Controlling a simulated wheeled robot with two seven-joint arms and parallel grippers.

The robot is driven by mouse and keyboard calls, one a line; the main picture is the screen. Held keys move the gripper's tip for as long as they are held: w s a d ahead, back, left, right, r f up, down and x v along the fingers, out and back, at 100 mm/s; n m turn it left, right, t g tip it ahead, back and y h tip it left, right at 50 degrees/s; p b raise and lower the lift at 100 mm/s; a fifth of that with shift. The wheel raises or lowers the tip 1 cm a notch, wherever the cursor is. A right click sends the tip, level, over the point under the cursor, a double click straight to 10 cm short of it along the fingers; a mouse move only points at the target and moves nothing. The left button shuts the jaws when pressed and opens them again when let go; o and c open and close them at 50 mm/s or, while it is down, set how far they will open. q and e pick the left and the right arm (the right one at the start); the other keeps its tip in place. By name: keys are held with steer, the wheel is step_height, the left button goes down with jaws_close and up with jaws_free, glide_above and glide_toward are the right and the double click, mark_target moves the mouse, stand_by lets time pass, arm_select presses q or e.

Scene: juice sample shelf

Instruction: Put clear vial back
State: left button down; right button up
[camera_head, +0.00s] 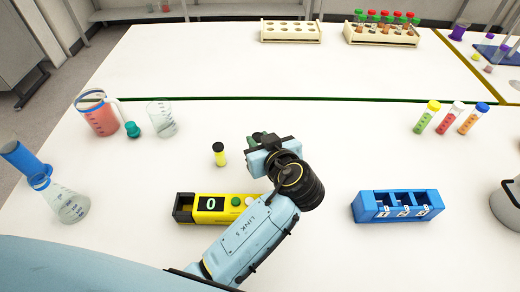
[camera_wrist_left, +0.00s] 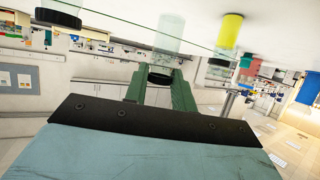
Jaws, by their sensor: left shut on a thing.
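My left gripper (camera_head: 262,143) is over the middle of the near table in the head view. In the left wrist view, which is upside down, its green fingers (camera_wrist_left: 160,92) are shut on a clear vial (camera_wrist_left: 168,35) with a black cap, around the cap end. The arm hides this vial in the head view. I cannot tell whether its base touches the table. A yellow vial (camera_head: 220,158) with a black cap stands upright just left of the gripper; it also shows in the wrist view (camera_wrist_left: 229,32). My right gripper is not in view.
A yellow device (camera_head: 210,204) reading 0 sits partly behind my arm. A blue three-slot rack (camera_head: 372,208) stands to its right. Another black-capped clear object (camera_wrist_left: 62,8) is cut off in the wrist view. Beakers stand left, capped tubes (camera_head: 450,117) right.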

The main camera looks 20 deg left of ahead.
arm_select(q)
step_height(320, 180, down, 3)
steer(key=shift+f, duration=0.2)
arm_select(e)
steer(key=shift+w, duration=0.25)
arm_select(q)
steer(key=shift+f, duration=0.15)
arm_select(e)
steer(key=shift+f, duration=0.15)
arm_select(q)
steer(key=c, duration=1.1)
jaws_free()
steer(key=shift+c, duration=0.2)
